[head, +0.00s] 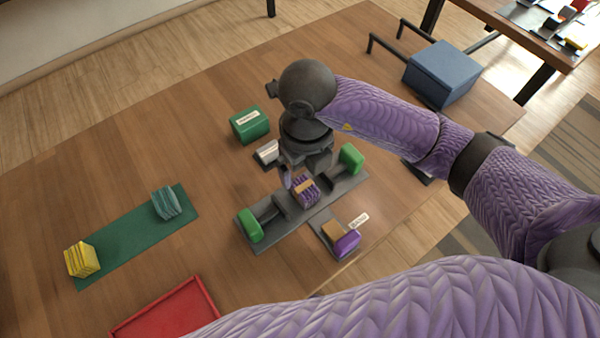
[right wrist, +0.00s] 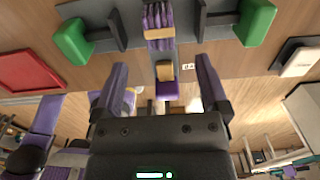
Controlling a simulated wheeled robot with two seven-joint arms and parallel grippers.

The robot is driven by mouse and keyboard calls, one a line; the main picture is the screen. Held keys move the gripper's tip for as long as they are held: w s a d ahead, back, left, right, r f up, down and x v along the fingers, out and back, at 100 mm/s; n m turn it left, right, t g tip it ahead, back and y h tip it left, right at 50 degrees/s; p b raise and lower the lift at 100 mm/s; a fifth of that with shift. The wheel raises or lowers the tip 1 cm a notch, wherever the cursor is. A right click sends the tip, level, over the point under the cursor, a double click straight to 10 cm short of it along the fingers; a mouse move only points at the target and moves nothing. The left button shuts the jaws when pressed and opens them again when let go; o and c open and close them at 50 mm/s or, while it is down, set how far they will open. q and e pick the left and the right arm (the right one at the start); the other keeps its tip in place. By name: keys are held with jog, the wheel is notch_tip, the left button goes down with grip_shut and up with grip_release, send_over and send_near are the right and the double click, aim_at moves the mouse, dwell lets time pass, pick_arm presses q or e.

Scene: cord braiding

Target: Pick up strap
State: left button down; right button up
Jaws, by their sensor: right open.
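A folded purple strap bundle with a tan band (head: 305,190) sits in the middle of a grey fixture (head: 278,206) with a green block at each end. The bundle also shows at the top of the right wrist view (right wrist: 158,24). My right gripper (head: 305,174) is over the fixture, close to the bundle, and partly hides it in the head view. In the right wrist view its two purple fingers (right wrist: 162,85) are apart with nothing held between them. The bundle lies beyond the fingertips there. My left gripper is not in view.
A purple and tan block (head: 346,243) sits on a small grey plate beside the fixture. A green mat (head: 125,240) bears a yellow bundle (head: 82,260) and a teal bundle (head: 166,203). A red tray (head: 165,312), a green container (head: 250,124) and a blue box (head: 441,72) stand around.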

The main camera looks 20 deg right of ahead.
aim_at(304, 186)
notch_tip(304, 186, down, 8)
jog(key=b, duration=0.3)
jog(key=shift+f, duration=0.35)
jog(key=shift+c, duration=0.4)
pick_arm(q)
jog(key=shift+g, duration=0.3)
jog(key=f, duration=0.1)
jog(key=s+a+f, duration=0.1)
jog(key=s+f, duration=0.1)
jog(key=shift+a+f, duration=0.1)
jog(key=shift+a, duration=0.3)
pick_arm(e)
grip_shut()
